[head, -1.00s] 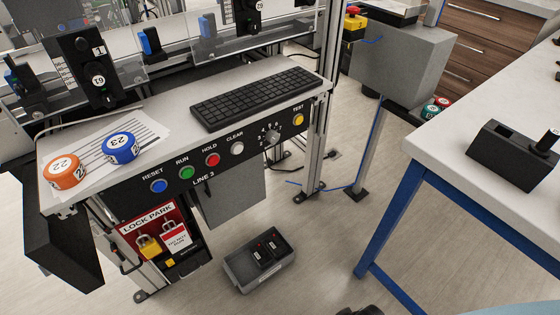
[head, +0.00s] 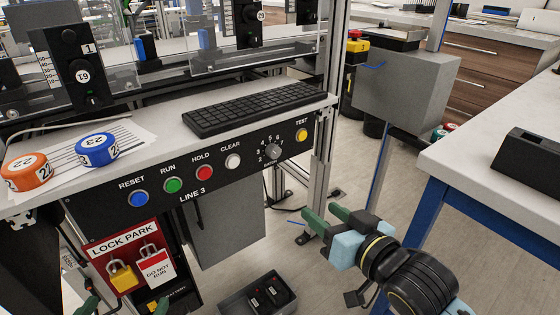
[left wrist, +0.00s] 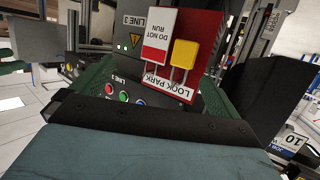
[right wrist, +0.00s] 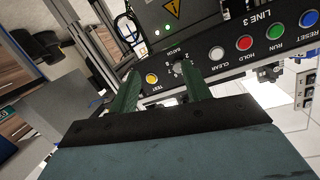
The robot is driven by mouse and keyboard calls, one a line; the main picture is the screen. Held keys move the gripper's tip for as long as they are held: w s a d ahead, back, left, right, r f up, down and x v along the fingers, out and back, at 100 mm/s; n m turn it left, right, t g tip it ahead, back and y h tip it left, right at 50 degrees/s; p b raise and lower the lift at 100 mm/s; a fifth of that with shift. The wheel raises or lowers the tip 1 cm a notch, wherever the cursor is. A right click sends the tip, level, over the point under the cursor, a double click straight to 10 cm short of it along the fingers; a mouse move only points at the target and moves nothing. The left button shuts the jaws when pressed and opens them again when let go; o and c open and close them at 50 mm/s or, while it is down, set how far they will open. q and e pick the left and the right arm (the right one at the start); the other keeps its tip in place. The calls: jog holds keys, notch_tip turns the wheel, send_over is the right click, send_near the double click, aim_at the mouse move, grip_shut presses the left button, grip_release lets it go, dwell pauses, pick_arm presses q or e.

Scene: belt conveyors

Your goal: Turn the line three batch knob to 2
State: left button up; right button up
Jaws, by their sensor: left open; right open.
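The batch knob (head: 273,151) is a small grey dial on the black LINE 3 panel (head: 103,215), between the white CLEAR button and the yellow TEST button. Digits from 2 upward ring it; its pointer is too small to read. In the right wrist view the knob (right wrist: 180,67) shows beyond and between the fingers. My right gripper (head: 326,216) is open and empty, below and to the right of the knob, apart from it. My left gripper (head: 124,304) is open at the bottom left, its green fingertips low by the lock park board; it also shows in the left wrist view (left wrist: 153,88).
Blue RESET (head: 138,199), green RUN (head: 173,185) and red HOLD (head: 204,173) buttons line the panel. The lock park board (head: 95,244) holds padlocks below. A keyboard (head: 255,103) lies above the panel. A blue-legged table (head: 430,205) stands at right, a grey tray (head: 232,303) on the floor.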

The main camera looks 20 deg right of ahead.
jog(key=t+y, duration=0.1)
send_near(276, 154)
jog(key=shift+t, duration=0.3)
jog(key=b+x, duration=0.1)
jog(key=x, duration=0.1)
jog(key=b+x, duration=0.1)
jog(key=x, duration=0.1)
jog(key=b+x, duration=0.2)
jog(key=x, duration=0.1)
jog(key=shift+f, duration=0.3)
pick_arm(q)
notch_tip(276, 154, up, 14)
jog(key=s+d+t+h, duration=0.1)
jog(key=s+t+h, duration=0.1)
jog(key=t, duration=0.9)
jog(key=shift+s+d+r+h, duration=0.15)
jog(key=shift+d+h, duration=0.1)
jog(key=shift+h, duration=0.55)
pick_arm(e)
jog(key=shift+w+a, duration=0.25)
jog(key=shift+w, duration=0.4)
jog(key=c, duration=1)
